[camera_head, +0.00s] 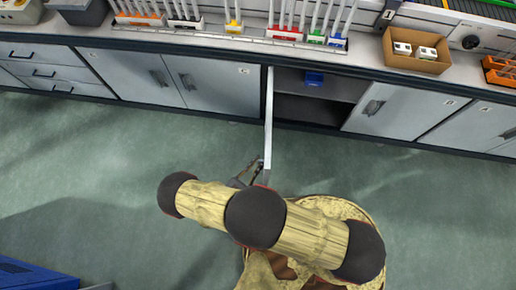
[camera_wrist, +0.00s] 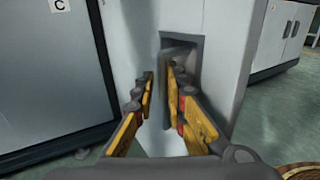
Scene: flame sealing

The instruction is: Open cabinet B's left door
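The open left door (camera_head: 268,115) of the middle cabinet stands out roughly square to the cabinet front, seen nearly edge-on in the head view. Its letter cannot be read. In the wrist view its pale face (camera_wrist: 128,27) fills the middle, with a recessed handle (camera_wrist: 181,50). My gripper (camera_head: 257,163) is at the door's outer end in the head view. In the wrist view my gripper (camera_wrist: 160,78) has its fingers apart at the handle, the right one overlapping the recess. Whether a finger touches the handle cannot be told. The cabinet's interior (camera_head: 308,108) is exposed.
A blue object (camera_head: 314,79) sits inside the cabinet. The right door (camera_head: 383,110) is shut. A cabinet door marked C (camera_wrist: 45,75) is left of the open door. The counter holds racks and a cardboard box (camera_head: 415,51).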

